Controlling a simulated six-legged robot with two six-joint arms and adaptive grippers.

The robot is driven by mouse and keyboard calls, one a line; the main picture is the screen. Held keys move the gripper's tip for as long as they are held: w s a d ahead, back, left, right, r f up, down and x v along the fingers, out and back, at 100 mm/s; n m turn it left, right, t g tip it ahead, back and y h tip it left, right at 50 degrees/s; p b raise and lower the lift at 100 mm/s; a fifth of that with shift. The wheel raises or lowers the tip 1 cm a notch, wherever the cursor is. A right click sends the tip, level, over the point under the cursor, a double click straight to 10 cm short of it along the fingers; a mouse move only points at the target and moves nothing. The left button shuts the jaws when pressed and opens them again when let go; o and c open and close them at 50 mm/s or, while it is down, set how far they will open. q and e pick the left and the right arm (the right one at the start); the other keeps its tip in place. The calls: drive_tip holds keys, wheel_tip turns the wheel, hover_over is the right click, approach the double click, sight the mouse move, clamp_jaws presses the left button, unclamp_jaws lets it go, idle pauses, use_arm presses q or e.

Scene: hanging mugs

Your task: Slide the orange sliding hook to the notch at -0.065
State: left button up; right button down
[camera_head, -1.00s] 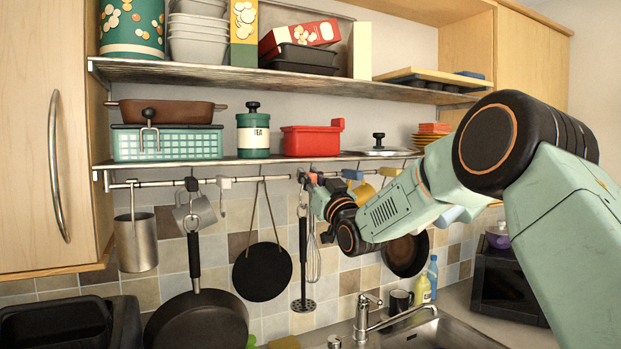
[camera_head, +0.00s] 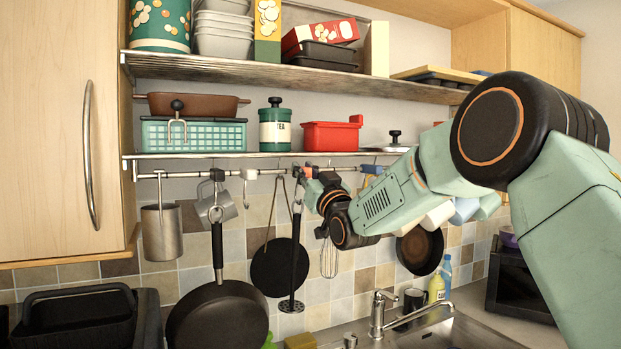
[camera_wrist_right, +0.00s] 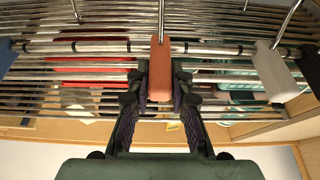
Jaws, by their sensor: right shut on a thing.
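The orange sliding hook (camera_wrist_right: 159,78) sits on the rail (camera_wrist_right: 90,47) in the right wrist view, between the two fingers of my right gripper (camera_wrist_right: 160,92). The gripper is shut on it. In the head view my right gripper (camera_head: 308,182) is at the rail (camera_head: 230,172), below the lower shelf, and mostly hides the hook. A black masher (camera_head: 292,262) hangs just below the gripper, in front of a round black board (camera_head: 268,268). My left gripper is not in view.
A white hook (camera_wrist_right: 275,72) is on the rail to the right in the wrist view. In the head view, a frying pan (camera_head: 218,315), a grey mug (camera_head: 212,205) and a metal cup (camera_head: 162,232) hang to the left. A whisk (camera_head: 329,258) hangs to the right.

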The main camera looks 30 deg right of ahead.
drive_tip(key=shift+d+r, duration=0.3)
drive_tip(key=shift+r, duration=0.05)
drive_tip(key=c, duration=1.6)
unclamp_jaws()
drive_tip(key=o, duration=0.4)
drive_tip(key=shift+s+a, duration=0.2)
drive_tip(key=shift+s, duration=0.2)
drive_tip(key=shift+w+d+f, duration=0.15)
drive_tip(key=shift+w+f, duration=0.1)
drive_tip(key=shift+f, duration=0.05)
drive_tip(key=v, duration=1.2)
drive_tip(key=shift+s+r, duration=0.2)
drive_tip(key=shift+w+f, duration=0.15)
drive_tip(key=shift+w, duration=0.1)
